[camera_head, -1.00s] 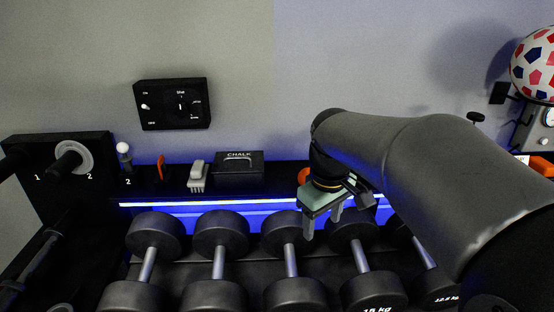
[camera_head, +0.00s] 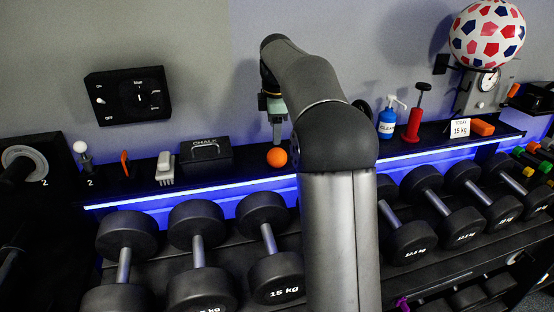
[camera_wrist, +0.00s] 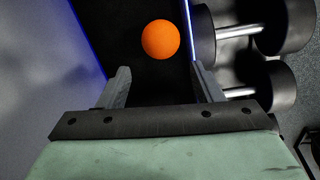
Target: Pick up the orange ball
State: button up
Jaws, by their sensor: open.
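The orange ball (camera_head: 277,157) rests on the black shelf (camera_head: 235,164), to the right of the chalk box. My gripper (camera_head: 277,138) is over the shelf, just above the ball in the head view; one finger shows clearly there. In the wrist view the orange ball (camera_wrist: 160,39) lies beyond the two fingertips of my gripper (camera_wrist: 158,80), roughly centred between them. The fingers are apart with nothing between them.
A black chalk box (camera_head: 205,151) and a grey brush (camera_head: 165,168) stand left of the ball. A blue spray bottle (camera_head: 387,122) and a red pump-like object (camera_head: 415,115) stand right. Dumbbells (camera_head: 268,222) line the rack below the blue-lit shelf edge.

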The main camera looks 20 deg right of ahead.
aim_at(278, 150)
jog(key=f, duration=0.4)
jog(key=shift+w+d+f, duration=0.1)
jog(key=shift+w+f, duration=0.15)
jog(key=shift+w, duration=0.15)
jog(key=shift+w+d+f+p, duration=0.1)
jog(key=shift+d+f+p, duration=0.1)
jog(key=shift+f, duration=0.65)
jog(key=shift+w+d+f+p, duration=0.1)
jog(key=shift+d+f+p, duration=0.05)
jog(key=shift+f, duration=0.75)
jog(key=shift+w+d+f+p, duration=0.1)
jog(key=shift+d+f+p, duration=0.1)
jog(key=shift+f, duration=0.65)
jog(key=c, duration=0.7)
